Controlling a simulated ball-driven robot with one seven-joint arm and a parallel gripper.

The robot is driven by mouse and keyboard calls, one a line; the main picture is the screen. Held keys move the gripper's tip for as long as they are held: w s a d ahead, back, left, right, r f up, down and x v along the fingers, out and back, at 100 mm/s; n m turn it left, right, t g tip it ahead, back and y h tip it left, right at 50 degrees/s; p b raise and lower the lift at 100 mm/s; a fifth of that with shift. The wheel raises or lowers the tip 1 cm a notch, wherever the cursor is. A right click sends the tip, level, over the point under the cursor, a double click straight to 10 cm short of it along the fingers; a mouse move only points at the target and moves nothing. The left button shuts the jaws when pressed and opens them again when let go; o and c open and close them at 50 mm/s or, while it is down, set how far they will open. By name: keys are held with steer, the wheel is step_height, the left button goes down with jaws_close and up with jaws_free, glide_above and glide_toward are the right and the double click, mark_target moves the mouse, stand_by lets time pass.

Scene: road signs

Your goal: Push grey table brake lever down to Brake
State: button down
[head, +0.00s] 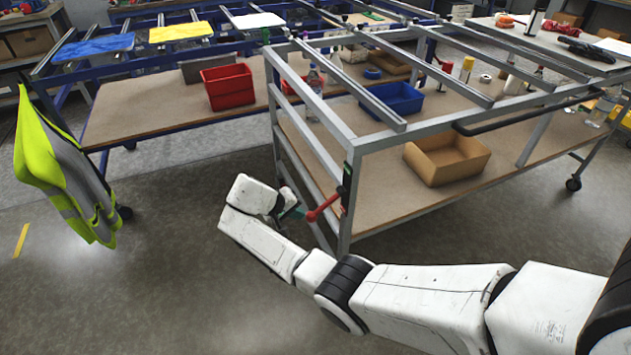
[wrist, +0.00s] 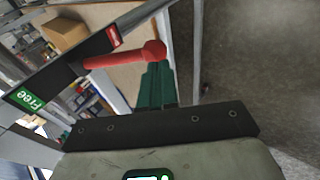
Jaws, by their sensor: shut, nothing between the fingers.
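The brake lever is a red bar with a round knob (head: 325,207) on the front leg of the grey table (head: 347,225). In the head view it slopes down and left from a dark plate. In the wrist view the red lever (wrist: 112,58) crosses the plate between a green "Free" label (wrist: 28,97) and a red label (wrist: 113,36), whose text is unreadable. My gripper (head: 300,212) is shut and empty, with teal fingers beside the knob. In the wrist view its fingertips (wrist: 157,68) lie just under the knob; I cannot tell whether they touch.
The grey table's lower shelf holds a cardboard box (head: 447,158) and a blue bin (head: 392,97). A red bin (head: 228,86) stands on the blue-framed table behind. A yellow vest (head: 60,170) hangs at the left. The floor (head: 170,260) left of my arm is clear.

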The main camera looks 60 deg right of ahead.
steer(key=f, duration=0.1)
steer(key=f+b, duration=0.1)
steer(key=f, duration=0.1)
steer(key=shift+s+d+b, duration=0.2)
steer(key=shift+b, duration=0.1)
